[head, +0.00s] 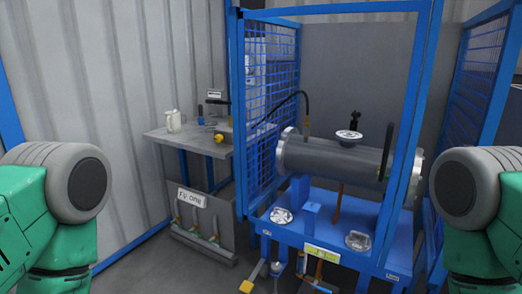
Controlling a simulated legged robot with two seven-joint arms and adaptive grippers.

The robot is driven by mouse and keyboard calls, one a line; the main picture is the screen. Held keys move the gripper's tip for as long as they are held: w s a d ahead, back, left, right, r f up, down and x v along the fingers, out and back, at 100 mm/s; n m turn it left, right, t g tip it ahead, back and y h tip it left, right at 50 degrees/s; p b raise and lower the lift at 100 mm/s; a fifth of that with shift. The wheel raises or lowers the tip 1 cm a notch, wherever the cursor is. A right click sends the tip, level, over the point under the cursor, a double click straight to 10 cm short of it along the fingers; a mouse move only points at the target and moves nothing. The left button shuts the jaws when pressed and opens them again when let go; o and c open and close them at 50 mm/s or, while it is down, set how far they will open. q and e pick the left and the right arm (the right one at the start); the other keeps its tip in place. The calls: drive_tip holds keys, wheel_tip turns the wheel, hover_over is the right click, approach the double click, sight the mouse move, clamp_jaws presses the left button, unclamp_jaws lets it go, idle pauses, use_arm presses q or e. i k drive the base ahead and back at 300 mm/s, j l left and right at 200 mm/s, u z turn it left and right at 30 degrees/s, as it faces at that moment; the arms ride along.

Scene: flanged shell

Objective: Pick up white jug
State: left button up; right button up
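A small white jug (173,121) stands upright near the left end of a grey side table (160,135), at the left of the head view. Green and grey links of my two arms come in at the lower left and lower right. Neither gripper shows in the view, so I cannot see their fingers. The jug stands beyond my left arm, well apart from it. Nothing hides the jug.
A blue steel frame with mesh sides (273,90) holds a grey flanged shell (335,163) on the right. A yellow item (219,139) and other small things stand on the side table. Grey floor is clear at the left front.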

sight(173, 119)
drive_tip(key=i+l+u, duration=0.15)
drive_tip(key=i+u, duration=0.15)
drive_tip(key=i, duration=0.2)
drive_tip(key=i+l+u, duration=0.25)
drive_tip(key=i, duration=0.3)
drive_tip(key=i+j+z, duration=0.15)
drive_tip(key=z, duration=0.75)
drive_tip(key=i+j+z, duration=0.2)
drive_tip(key=j+z, duration=0.15)
drive_tip(key=j, duration=0.4)
drive_tip(key=i+j+z, duration=0.15)
drive_tip(key=j+z, duration=0.2)
drive_tip(key=j, duration=0.4)
drive_tip(key=j+z, duration=0.35)
drive_tip(key=j, duration=0.45)
